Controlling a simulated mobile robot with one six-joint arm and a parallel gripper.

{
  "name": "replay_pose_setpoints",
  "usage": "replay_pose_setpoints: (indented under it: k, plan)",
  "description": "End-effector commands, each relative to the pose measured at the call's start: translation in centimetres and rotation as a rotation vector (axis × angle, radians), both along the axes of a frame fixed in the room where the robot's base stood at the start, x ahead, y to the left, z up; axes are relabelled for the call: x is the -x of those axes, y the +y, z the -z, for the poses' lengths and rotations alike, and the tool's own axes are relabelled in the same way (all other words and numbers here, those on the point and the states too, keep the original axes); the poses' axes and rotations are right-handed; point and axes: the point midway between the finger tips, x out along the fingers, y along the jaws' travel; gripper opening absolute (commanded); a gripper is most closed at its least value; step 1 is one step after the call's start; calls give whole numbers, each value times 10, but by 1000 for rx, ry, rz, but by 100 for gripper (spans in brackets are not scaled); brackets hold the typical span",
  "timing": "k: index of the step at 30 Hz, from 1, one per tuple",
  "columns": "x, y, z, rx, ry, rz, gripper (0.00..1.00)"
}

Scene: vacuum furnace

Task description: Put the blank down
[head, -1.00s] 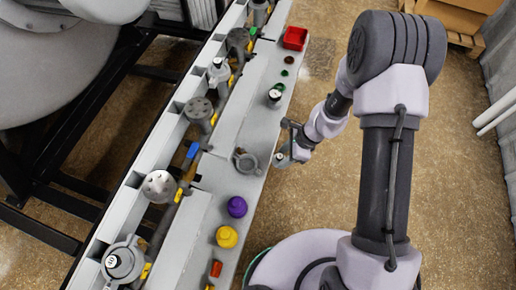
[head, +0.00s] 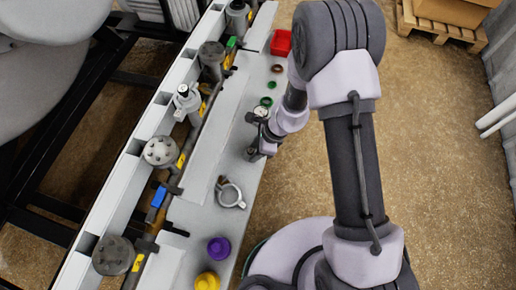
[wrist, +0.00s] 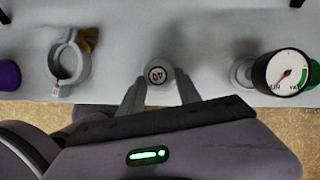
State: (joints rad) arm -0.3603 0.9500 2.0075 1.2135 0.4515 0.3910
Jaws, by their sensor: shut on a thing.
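The blank (wrist: 158,77) is a small grey cylinder with a pale, marked round top, seen from above in the wrist view. My gripper (wrist: 158,88) is shut on it, one finger on each side. In the head view my gripper (head: 254,151) is over the right edge strip of the grey bench (head: 205,213), between the clamp and the gauge. I cannot tell whether the blank touches the bench top.
An open ring clamp (wrist: 68,65) lies left of the blank, and a dial gauge (wrist: 287,75) is to its right. Purple (head: 219,248) and yellow (head: 207,281) caps are nearer. A red bin (head: 281,42) is at the far end. Pipe fittings line the bench's left side.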

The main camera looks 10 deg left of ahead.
Motion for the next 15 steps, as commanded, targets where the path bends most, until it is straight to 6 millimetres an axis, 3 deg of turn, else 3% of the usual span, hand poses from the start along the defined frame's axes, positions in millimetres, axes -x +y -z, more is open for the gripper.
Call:
replay_pose_setpoints:
  k: [5,6,9,15]
  plan:
    - [0,0,1,0,0,-1,0]
    - [0,0,1,0,0,-1,42]
    - [0,0,0,0,0,-1,62]
    - [0,0,0,0,0,-1,62]
